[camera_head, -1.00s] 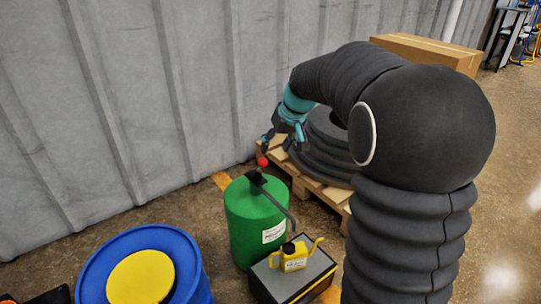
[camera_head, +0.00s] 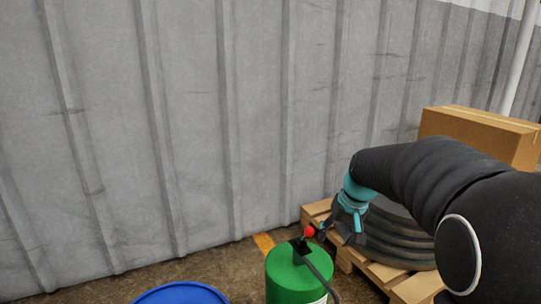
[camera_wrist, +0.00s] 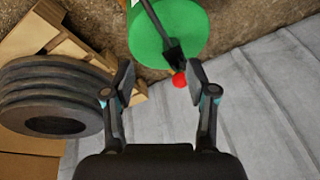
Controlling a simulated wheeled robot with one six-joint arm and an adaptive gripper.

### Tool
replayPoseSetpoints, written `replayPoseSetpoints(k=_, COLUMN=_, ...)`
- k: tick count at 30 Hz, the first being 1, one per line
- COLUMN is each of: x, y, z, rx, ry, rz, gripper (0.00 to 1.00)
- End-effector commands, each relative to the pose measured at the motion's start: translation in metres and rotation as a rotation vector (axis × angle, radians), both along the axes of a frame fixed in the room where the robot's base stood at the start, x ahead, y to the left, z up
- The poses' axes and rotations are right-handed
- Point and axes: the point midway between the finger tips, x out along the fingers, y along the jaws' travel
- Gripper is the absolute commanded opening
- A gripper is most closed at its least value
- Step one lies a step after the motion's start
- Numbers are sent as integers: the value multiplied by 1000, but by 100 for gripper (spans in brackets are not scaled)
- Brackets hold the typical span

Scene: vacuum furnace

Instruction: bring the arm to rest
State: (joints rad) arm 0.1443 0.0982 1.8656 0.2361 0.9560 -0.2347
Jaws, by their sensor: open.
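My gripper (camera_head: 328,229) is at the end of my dark-sleeved arm, with a teal band at the wrist, at the right of the head view. In the wrist view my gripper (camera_wrist: 158,82) has its two fingers spread apart with nothing between them. Beyond the fingertips is a red ball knob (camera_wrist: 179,80) on a black lever fitting atop a green drum (camera_wrist: 150,40). In the head view the red knob (camera_head: 309,232) shows close beside the fingertips, above the green drum (camera_head: 290,280). I cannot tell from this whether they touch.
A wooden pallet (camera_head: 415,287) carries a stack of dark rings (camera_head: 395,235) and a cardboard box (camera_head: 480,135) at the right. A blue drum (camera_head: 180,293) stands at the lower left. A grey corrugated wall (camera_head: 190,120) closes the back.

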Motion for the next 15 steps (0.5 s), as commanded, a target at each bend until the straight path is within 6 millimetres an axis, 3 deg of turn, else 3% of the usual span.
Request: replayPoseSetpoints(k=15, x=-164, y=14, z=45, rx=-110, ry=-18, rz=-81, gripper=57)
